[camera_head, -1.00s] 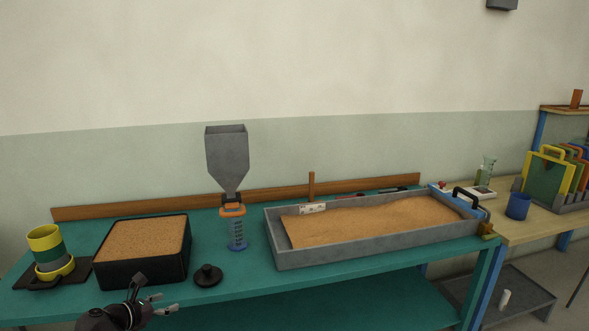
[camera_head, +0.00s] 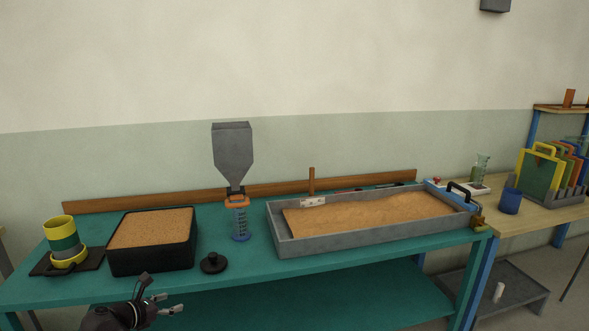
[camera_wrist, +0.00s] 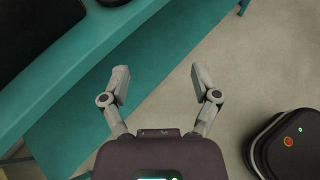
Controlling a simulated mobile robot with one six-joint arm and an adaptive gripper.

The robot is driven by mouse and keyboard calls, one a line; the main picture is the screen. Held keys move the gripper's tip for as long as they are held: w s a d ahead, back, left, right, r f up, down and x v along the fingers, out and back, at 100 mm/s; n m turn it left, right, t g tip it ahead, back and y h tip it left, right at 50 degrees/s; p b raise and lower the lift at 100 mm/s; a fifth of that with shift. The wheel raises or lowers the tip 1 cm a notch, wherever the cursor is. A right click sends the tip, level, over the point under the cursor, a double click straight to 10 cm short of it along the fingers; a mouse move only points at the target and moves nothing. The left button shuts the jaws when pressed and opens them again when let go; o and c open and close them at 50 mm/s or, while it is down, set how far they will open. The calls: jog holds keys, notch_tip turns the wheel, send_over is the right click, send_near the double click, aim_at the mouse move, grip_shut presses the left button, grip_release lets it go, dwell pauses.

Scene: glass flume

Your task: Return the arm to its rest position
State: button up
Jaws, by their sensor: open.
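My gripper (camera_head: 172,303) is low in the head view, in front of the teal bench's front edge, below the black sand box and the black knob-topped lid. In the wrist view my gripper (camera_wrist: 158,82) has its two fingers spread wide with nothing between them. Beneath it show the teal bench (camera_wrist: 65,75), its lower shelf and the bare grey floor. The fingers touch nothing that I can see. Most of the arm is out of view.

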jog(key=w+d+f+m+g, duration=0.1)
jog(key=d+f+m+g, duration=0.3)
jog(key=d, duration=0.6)
jog(key=w+d+f+m+g+y, duration=0.1)
jog(key=d+m, duration=0.4)
jog(key=d, duration=0.5)
jog(key=w+d+f+m+g, duration=0.1)
jog(key=d+f+m+g, duration=0.3)
jog(key=d, duration=0.6)
jog(key=s+d+f+m+g+y, duration=0.1)
jog(key=s+d+m+y, duration=0.1)
jog(key=s+d+m, duration=0.4)
jog(key=s+d+f+m+g+y, duration=0.1)
jog(key=d+m+y, duration=0.1)
jog(key=d+m, duration=0.4)
jog(key=s+d+f+m+y, duration=0.15)
jog(key=s+d+m, duration=0.25)
jog(key=d, duration=0.4)
notch_tip(320, 180, up, 16)
jog(key=p, duration=1.5)
jog(key=shift+w+y, duration=0.35)
jog(key=shift+w, duration=0.05)
